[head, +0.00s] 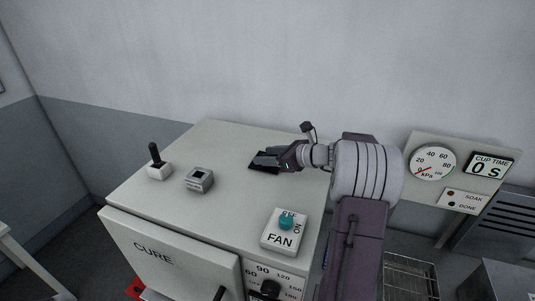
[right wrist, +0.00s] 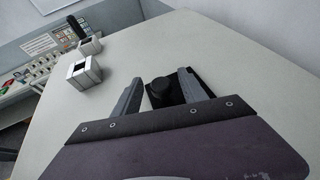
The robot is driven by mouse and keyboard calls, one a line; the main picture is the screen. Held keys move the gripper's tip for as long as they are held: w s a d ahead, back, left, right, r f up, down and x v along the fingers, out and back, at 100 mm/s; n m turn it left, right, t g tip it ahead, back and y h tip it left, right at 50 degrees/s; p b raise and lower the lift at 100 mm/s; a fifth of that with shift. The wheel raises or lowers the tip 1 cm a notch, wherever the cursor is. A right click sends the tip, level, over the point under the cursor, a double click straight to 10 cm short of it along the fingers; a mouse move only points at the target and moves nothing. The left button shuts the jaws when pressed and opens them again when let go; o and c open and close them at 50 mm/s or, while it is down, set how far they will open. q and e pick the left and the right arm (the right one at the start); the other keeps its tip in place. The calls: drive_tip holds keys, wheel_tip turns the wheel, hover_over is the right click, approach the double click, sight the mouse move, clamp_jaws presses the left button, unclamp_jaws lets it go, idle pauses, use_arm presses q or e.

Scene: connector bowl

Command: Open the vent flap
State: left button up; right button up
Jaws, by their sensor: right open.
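The vent flap, a dark plate (head: 257,167) on top of the white cure oven (head: 230,140), shows beside and under my right gripper's fingers. I cannot tell whether a finger touches the knob. My left gripper is not in view.
On the oven top stand a black lever switch (head: 155,160), a grey square block (head: 199,180) and a FAN switch with a teal knob (head: 286,220). The CURE door (head: 165,258) is in front. A gauge panel (head: 433,162) is at right.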

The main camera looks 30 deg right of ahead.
drive_tip(key=shift+s, duration=0.25)
drive_tip(key=shift+d+r, duration=0.1)
drive_tip(key=c, duration=0.4)
clamp_jaws()
idle(0.6)
